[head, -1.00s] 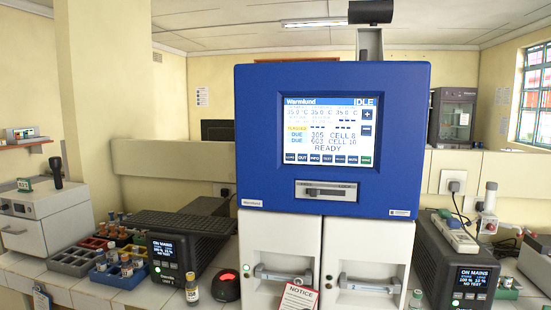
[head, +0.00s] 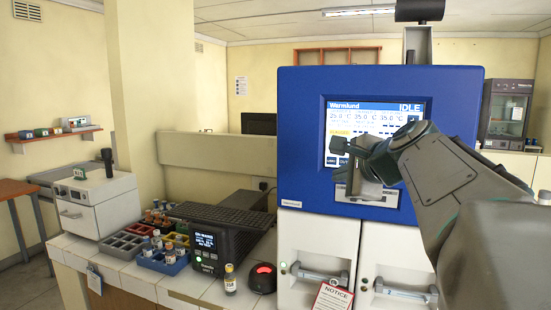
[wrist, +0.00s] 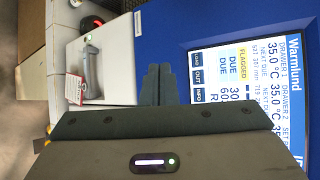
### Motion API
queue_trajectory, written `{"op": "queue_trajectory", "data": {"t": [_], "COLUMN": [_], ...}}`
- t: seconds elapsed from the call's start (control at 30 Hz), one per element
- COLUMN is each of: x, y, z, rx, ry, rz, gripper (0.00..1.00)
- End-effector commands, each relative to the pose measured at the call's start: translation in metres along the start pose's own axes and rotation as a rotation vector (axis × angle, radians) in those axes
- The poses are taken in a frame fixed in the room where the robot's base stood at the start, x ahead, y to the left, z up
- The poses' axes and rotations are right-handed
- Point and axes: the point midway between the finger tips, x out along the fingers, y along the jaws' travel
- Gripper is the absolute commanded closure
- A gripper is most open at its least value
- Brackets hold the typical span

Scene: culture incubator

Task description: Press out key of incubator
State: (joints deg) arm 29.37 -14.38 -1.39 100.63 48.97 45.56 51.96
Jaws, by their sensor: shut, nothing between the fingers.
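The blue incubator (head: 303,125) stands at the centre right in the head view. Its lit screen (head: 372,107) reads Warmlund and IDLE, and my arm covers its lower right part. The OUT key (wrist: 197,76) shows in the wrist view on the screen's key strip, between the LOAD and INFO keys. My gripper (head: 340,146) is in front of the lower left of the screen in the head view. In the wrist view its fingers (wrist: 158,84) are together and empty, beside the screen's key edge. I cannot tell how far the tips are from the panel.
Two white drawers with handles (head: 320,276) sit below the blue housing, with a notice tag (head: 332,298) hanging there. A dark power unit (head: 212,245), a bottle (head: 230,282), a red-lit black device (head: 262,279) and coloured racks (head: 163,262) stand on the bench to the left.

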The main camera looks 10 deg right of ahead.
Motion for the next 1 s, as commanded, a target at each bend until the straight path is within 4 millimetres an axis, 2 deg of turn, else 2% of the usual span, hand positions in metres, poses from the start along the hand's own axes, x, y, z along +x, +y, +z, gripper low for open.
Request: {"op": "queue_trajectory", "data": {"t": [0.47,1.0], "x": [0.005,0.053], "y": [-0.004,-0.040], "z": [-0.004,-0.038], "rx": [0.002,0.002], "ry": [0.000,0.000], "rz": [0.000,0.001], "gripper": [1.00,1.00]}}
